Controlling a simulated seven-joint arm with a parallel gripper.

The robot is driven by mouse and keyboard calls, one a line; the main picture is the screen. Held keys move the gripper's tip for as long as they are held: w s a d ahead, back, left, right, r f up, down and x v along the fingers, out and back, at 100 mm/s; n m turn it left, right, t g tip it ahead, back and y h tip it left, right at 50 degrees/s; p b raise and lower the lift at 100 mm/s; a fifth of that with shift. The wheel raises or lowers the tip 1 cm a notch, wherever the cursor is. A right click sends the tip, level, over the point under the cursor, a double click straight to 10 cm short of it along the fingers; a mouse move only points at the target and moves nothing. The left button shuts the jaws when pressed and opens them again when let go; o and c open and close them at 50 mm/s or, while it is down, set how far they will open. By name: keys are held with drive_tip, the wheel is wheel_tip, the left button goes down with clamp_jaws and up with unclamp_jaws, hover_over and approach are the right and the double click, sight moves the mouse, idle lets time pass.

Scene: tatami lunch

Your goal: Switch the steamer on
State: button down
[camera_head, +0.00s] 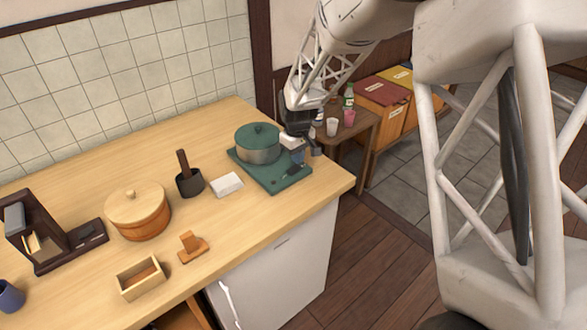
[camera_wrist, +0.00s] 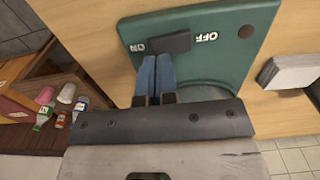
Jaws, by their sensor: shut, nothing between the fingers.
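The steamer's green base (camera_head: 270,184) lies at the counter's right end, with a green-lidded metal pot (camera_head: 258,147) on it. The base also shows in the wrist view (camera_wrist: 258,22). There a dark switch (camera_wrist: 171,42) sits between the markings ON, at left, and OFF, at right. I cannot tell which way it is set. My gripper (camera_head: 298,157) is over the base, beside the pot. Its blue fingers (camera_wrist: 156,62) are shut and empty, with tips just below the switch in the wrist view. I cannot tell whether they touch it. The gripper hides part of the base.
A white block (camera_head: 227,184), dark pot with a handle (camera_head: 189,181), wooden tub (camera_head: 137,211) and small wooden box (camera_head: 141,278) stand left on the counter (camera_head: 85,180). A side table (camera_head: 365,120) with cups and bottles stands behind at right.

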sight(299, 167)
drive_tip(key=shift+f, duration=1.25)
idle(1.1)
drive_tip(key=shift+r, duration=3.55)
drive_tip(key=shift+s+d+r, duration=0.15)
drive_tip(key=shift+d+r, duration=0.05)
drive_tip(key=shift+r, duration=0.05)
drive_tip(key=s+d+r+m+t, duration=0.1)
drive_tip(key=s+d+r+m, duration=0.1)
drive_tip(key=s+d+r, duration=0.6)
drive_tip(key=s+d+r+m, duration=0.3)
drive_tip(key=s+d+r, duration=0.35)
drive_tip(key=s, duration=0.45)
drive_tip(key=s+d+m, duration=0.2)
drive_tip(key=s+d, duration=0.2)
drive_tip(key=s, duration=0.6)
drive_tip(key=s+d+r+m+t, duration=0.1)
drive_tip(key=s+d, duration=0.4)
drive_tip(key=s, duration=0.6)
drive_tip(key=shift+r+m+t, duration=0.15)
drive_tip(key=shift+m+t, duration=0.15)
drive_tip(key=shift+m, duration=0.3)
